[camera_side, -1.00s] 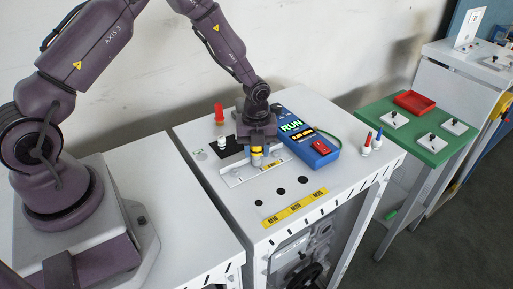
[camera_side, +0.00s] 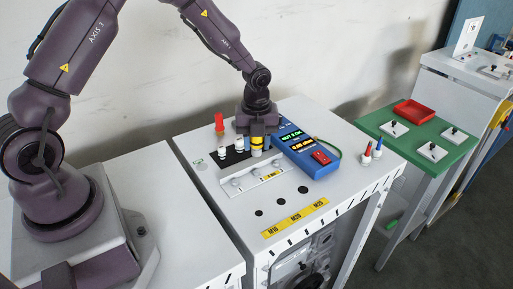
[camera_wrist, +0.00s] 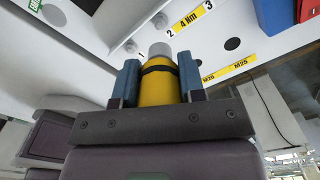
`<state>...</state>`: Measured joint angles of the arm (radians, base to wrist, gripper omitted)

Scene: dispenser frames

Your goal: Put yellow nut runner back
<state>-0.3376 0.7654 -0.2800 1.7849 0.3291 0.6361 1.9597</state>
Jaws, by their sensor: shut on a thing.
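The yellow nut runner (camera_side: 257,143) has a dark band and a grey socket end. My gripper (camera_side: 257,137) is shut on it, with a blue finger on each side. In the wrist view the yellow nut runner (camera_wrist: 160,85) sits between the fingers of my gripper (camera_wrist: 158,84). In the side view it shows at the right end of the black rack (camera_side: 235,157). I cannot tell whether it touches the rack. Two white-and-black nut runners stand at the rack, left of my gripper: one on the left (camera_side: 223,152) and one nearer (camera_side: 239,144).
A metal rail (camera_side: 256,183) with several studs lies in front of the rack. The blue control box (camera_side: 304,152) stands close to my gripper's right. A red piece (camera_side: 219,121) is behind the rack. The front tabletop is clear apart from holes and a yellow label strip (camera_side: 295,218).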

